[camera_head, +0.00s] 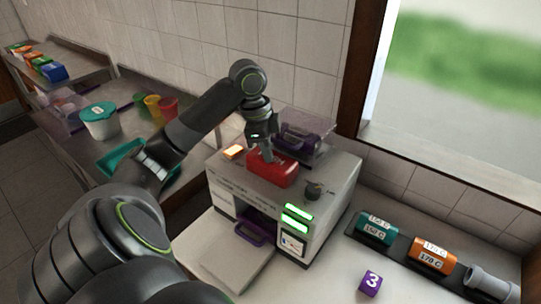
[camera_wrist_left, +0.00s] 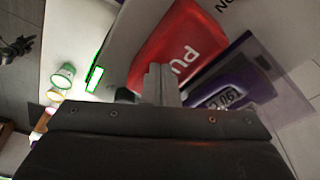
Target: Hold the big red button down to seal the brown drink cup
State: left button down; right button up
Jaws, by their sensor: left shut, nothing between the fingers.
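The big red button (camera_head: 283,174) is on top of the white sealing machine (camera_head: 245,187). My left gripper (camera_head: 268,156) points down at the button from above, shut and empty, with its tips at or just over the button. In the left wrist view, the shut fingers (camera_wrist_left: 160,82) overlap the near edge of the red button (camera_wrist_left: 178,42); I cannot tell whether it is pressed down. The brown drink cup is not visible in either view. My right gripper is not in view.
Green displays (camera_head: 298,212) glow on the front. Teal (camera_head: 377,229) and orange (camera_head: 432,254) rollers and a purple cube (camera_head: 370,283) lie right.

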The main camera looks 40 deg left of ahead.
pick_arm(q)
jog(key=shift+b+x, duration=0.35)
jog(key=shift+x, duration=0.65)
jog(key=shift+s+a, duration=0.15)
jog(key=shift+s, duration=0.05)
jog(key=shift+s+f, duration=0.1)
jog(key=shift+f, duration=0.05)
dwell(1.0)
dwell(0.6)
jog(key=shift+s+r+p, duration=0.4)
jog(key=shift+s+p, duration=0.25)
jog(key=shift+p, duration=0.45)
jog(key=shift+s+r+p, duration=0.15)
jog(key=shift+s+p, duration=0.35)
jog(key=shift+s+r+p, duration=0.2)
jog(key=shift+s+p, duration=0.25)
jog(key=shift+s, duration=0.05)
jog(key=shift+w+r, duration=0.1)
